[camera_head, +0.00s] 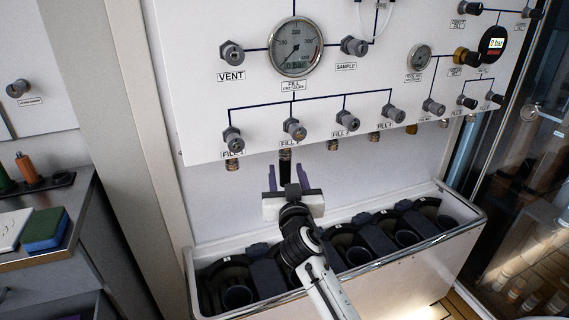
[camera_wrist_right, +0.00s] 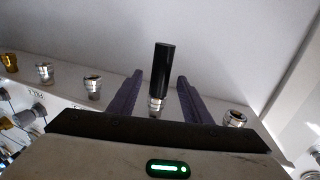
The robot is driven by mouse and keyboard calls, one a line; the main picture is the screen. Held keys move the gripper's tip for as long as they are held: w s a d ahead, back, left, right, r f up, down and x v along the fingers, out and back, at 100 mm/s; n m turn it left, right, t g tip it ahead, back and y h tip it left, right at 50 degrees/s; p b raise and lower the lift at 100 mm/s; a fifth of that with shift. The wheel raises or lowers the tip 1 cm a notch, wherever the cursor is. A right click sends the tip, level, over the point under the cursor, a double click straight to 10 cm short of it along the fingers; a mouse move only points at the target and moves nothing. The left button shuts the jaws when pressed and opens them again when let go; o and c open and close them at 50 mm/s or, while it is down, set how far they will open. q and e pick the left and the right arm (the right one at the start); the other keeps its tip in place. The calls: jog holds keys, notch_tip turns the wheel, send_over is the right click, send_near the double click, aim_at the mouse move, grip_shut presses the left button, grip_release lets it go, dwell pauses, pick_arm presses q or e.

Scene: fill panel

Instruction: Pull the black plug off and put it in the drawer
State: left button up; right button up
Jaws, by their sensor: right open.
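The black plug (camera_head: 285,170) hangs down from the brass fitting under the second fill valve on the white panel. In the right wrist view the black plug (camera_wrist_right: 161,72) is a dark cylinder on a metal fitting (camera_wrist_right: 156,104). My right gripper (camera_head: 287,174) is open below the panel, with one finger on each side of the plug. In the right wrist view the fingers of my right gripper (camera_wrist_right: 158,92) stand apart, with a gap to the plug on both sides. My left gripper is not in view. An open drawer (camera_head: 102,306) shows partly at the lower left.
The white panel (camera_head: 200,110) carries gauges and several valves with fittings beneath. A bin with round cylinder holders (camera_head: 405,258) stands below. A grey counter (camera_head: 84,205) at left holds a green-and-blue sponge (camera_head: 45,230). A glass door (camera_head: 520,130) is at right.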

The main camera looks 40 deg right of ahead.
jog(key=x, duration=0.7)
jog(key=shift+w, duration=0.1)
grip_shut()
jog(key=shift+f, duration=0.15)
